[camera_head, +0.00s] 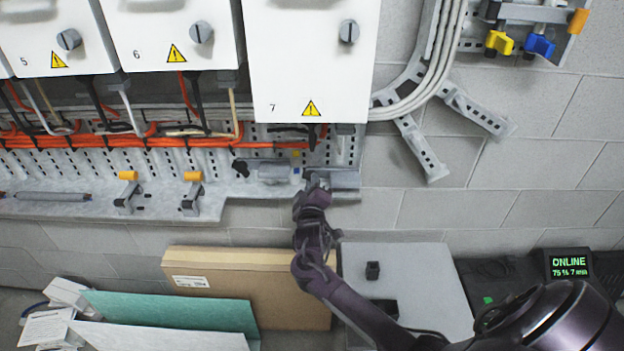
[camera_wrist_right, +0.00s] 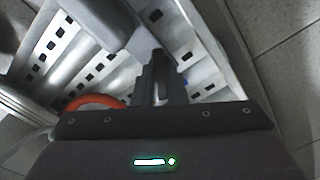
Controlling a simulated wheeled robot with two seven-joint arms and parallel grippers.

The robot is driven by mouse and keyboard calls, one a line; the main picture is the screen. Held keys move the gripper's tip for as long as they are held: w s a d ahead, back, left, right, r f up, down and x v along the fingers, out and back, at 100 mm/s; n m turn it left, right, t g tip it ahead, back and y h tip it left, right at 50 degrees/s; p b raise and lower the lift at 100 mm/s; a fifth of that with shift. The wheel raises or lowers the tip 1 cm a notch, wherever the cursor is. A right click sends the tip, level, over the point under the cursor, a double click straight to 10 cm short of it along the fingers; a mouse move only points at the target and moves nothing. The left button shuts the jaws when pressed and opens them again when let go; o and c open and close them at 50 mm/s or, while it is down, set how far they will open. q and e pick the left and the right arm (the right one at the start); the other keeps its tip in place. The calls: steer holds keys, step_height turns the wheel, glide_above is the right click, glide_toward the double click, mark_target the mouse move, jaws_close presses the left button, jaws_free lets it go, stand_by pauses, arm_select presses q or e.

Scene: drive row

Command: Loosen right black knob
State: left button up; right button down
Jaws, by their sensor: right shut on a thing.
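A grey block (camera_head: 275,172) is mounted on the perforated metal tray below cabinet 7. A black knob (camera_head: 240,168) shows at the block's left end, clear of my gripper. My right gripper (camera_head: 317,182) is at the block's right side, by the tray's right end. In the right wrist view its two dark fingers (camera_wrist_right: 160,82) are close together and shut on a small dark part, which I take as the right black knob. The fingers and wrist mostly hide that knob, so its turn cannot be seen. My left gripper is in neither view.
Cabinet 7 (camera_head: 310,60) hangs just above, with orange cables (camera_head: 120,140) to the left. Grey conduits (camera_head: 425,75) and brackets are to the upper right. Below stand a cardboard panel (camera_head: 250,280) and a grey box top (camera_head: 420,275).

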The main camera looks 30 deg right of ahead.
steer(key=shift+r+n+p, duration=0.2)
steer(key=shift+n+p, duration=4.55)
steer(key=shift+n, duration=3.55)
steer(key=c, duration=1.5)
jaws_free()
steer(key=shift+o, duration=0.2)
